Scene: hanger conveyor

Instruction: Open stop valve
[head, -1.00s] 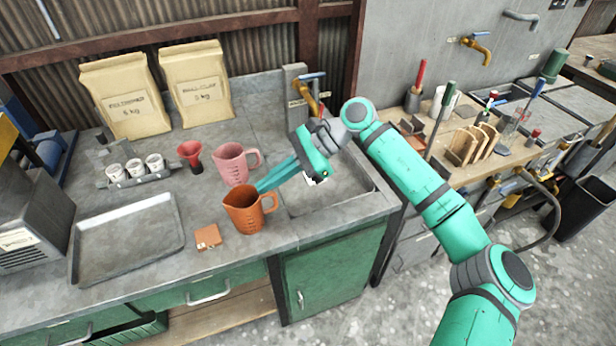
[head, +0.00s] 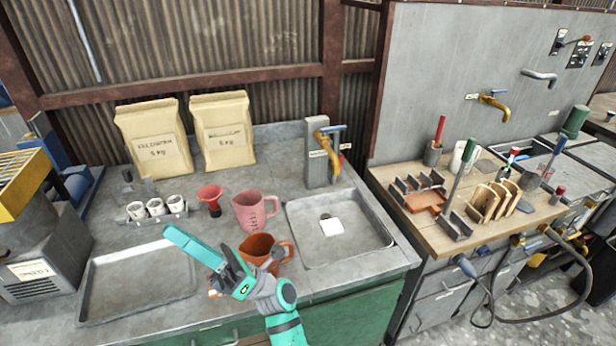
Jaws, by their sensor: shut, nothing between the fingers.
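A brass tap (head: 328,150) with a blue lever handle (head: 331,128) stands on a grey post behind the sink (head: 375,247). A second brass tap (head: 494,106) with a blue handle is on the grey wall panel at the right. Blue-handled brass fittings with a hose (head: 556,235) show low at the right. I cannot tell which of these is the stop valve. My gripper (head: 170,234) is shut and empty, pointing left above the front counter, just left of the orange jug (head: 284,252), well away from the taps. It partly hides the jug.
A pink jug (head: 256,210), a red funnel (head: 210,197), small white cups (head: 155,207) and a metal tray (head: 110,290) crowd the counter. Two paper bags (head: 222,133) stand behind. The wooden bench (head: 395,200) holds tools. The sink is mostly clear, with a white patch inside.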

